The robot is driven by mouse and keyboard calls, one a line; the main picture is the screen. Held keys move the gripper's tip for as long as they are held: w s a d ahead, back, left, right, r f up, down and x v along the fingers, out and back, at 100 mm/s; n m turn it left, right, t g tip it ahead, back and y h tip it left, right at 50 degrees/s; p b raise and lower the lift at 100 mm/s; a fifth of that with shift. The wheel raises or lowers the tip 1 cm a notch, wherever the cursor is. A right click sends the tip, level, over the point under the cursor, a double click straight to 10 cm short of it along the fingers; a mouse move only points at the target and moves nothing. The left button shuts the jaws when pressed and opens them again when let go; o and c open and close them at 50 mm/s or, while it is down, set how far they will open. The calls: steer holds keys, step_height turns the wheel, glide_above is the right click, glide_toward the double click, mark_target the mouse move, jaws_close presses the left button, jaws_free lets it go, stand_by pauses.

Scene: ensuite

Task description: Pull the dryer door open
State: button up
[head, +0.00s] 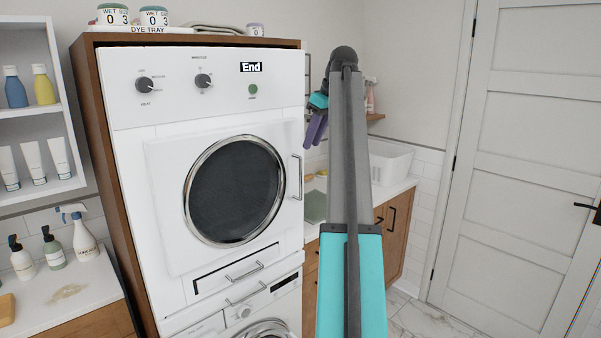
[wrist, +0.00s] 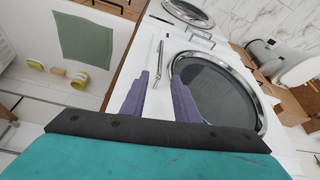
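The white dryer (head: 140,115) stands in a brown wooden cabinet in the head view. Its door (head: 170,160) has a round dark window and lies shut against the front. The door's upright bar handle (head: 296,177) is on its right edge. My gripper (head: 309,142), with purple fingers, is just right of and above this handle in the head view. In the wrist view the fingers of my gripper (wrist: 160,76) are apart. The handle (wrist: 163,72) shows between the fingertips, and the door window (wrist: 225,90) is to the right. I cannot tell whether the fingers touch the handle.
A washer (head: 240,312) is below the dryer. A counter (head: 385,190) with a white basin (head: 389,162) and a green mat (wrist: 85,42) is to the right of the dryer. A shelf (head: 40,115) with bottles is at left. A closed room door (head: 520,160) is at right.

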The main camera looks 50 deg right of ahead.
mark_target(301, 169)
steer(key=p+x, duration=0.3)
steer(key=x, duration=0.9)
steer(key=shift+f, duration=0.4)
jaws_close()
steer(key=shift+a, duration=0.15)
